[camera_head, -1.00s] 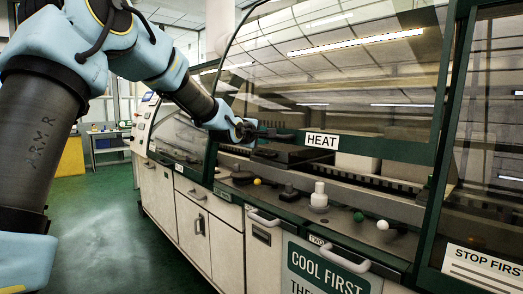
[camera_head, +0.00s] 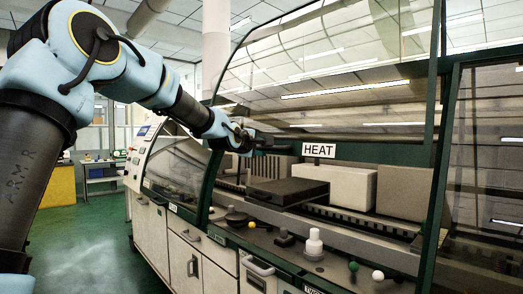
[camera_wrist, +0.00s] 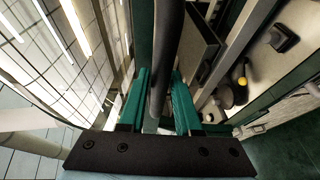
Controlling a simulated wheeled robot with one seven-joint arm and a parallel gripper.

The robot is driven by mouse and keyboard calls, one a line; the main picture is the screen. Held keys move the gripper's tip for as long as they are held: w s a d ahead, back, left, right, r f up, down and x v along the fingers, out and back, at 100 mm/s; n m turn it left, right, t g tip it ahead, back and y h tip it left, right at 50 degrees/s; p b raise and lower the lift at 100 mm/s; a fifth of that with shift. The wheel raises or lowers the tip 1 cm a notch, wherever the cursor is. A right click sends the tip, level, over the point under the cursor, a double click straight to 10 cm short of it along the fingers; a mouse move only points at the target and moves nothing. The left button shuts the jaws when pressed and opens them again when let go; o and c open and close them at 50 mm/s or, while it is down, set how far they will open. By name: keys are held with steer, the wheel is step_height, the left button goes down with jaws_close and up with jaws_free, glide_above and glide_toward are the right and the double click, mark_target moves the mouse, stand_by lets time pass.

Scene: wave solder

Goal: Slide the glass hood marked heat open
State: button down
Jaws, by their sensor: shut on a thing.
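The glass hood (camera_head: 340,90) marked heat has a green lower rail with a white HEAT label (camera_head: 318,150). It stands partly raised, with a gap between the rail and the machine bed. My gripper (camera_head: 252,142) is at the left part of the rail, shut on the dark bar handle (camera_head: 275,149). In the wrist view the handle (camera_wrist: 166,50) runs between the teal fingers of my gripper (camera_wrist: 162,85). The exact contact at the fingertips is hard to see.
Under the hood are a dark box (camera_head: 287,192) and a pale block (camera_head: 340,185) by a conveyor. The front ledge carries a white stacked knob (camera_head: 314,243), a yellow ball (camera_head: 252,225) and a green ball (camera_head: 353,267). Another glass panel (camera_head: 490,160) stands right. Green floor is clear at left.

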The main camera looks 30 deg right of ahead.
steer(key=c, duration=0.6)
jaws_free()
steer(key=b+v, duration=0.2)
steer(key=v, duration=0.8)
steer(key=shift+s+a, duration=0.2)
steer(key=shift+a, duration=0.2)
